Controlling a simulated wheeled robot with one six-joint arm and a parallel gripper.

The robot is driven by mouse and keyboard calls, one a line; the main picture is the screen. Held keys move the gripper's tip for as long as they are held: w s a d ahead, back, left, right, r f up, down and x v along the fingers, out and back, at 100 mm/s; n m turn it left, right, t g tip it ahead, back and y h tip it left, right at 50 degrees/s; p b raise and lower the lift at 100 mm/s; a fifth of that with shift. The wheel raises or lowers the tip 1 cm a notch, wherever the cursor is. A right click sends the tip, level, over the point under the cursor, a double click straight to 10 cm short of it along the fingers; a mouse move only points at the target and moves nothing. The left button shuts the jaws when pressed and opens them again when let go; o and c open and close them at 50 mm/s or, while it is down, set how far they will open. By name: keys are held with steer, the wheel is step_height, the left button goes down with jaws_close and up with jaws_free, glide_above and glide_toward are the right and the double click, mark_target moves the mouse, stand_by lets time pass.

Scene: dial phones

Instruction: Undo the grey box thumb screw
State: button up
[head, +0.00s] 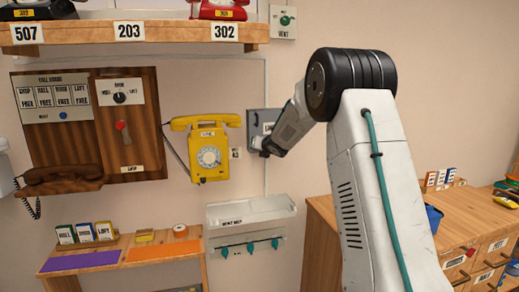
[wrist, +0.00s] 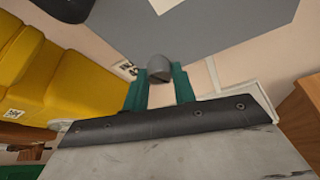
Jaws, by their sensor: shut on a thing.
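The grey box (head: 256,116) is fixed to the wall just right of the yellow phone. Its grey face also fills the top of the wrist view (wrist: 225,22). The thumb screw (wrist: 159,66) shows as a small rounded grey knob at the box's lower edge. My gripper (wrist: 160,76) has its two teal fingers on either side of the knob, shut on it. In the head view my gripper (head: 264,149) is at the box's lower part, and my arm covers the box's right side. The knob cannot be made out in the head view.
The yellow phone (head: 208,148) hangs close on the left, and its body shows near my gripper in the wrist view (wrist: 50,75). A white rack with teal knobs (head: 250,225) is below. A wooden cabinet (head: 320,240) stands at the lower right.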

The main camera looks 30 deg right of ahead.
steer(key=shift+f, duration=0.1)
steer(key=o, duration=1)
steer(key=v, duration=0.7)
steer(key=shift+s, duration=0.4)
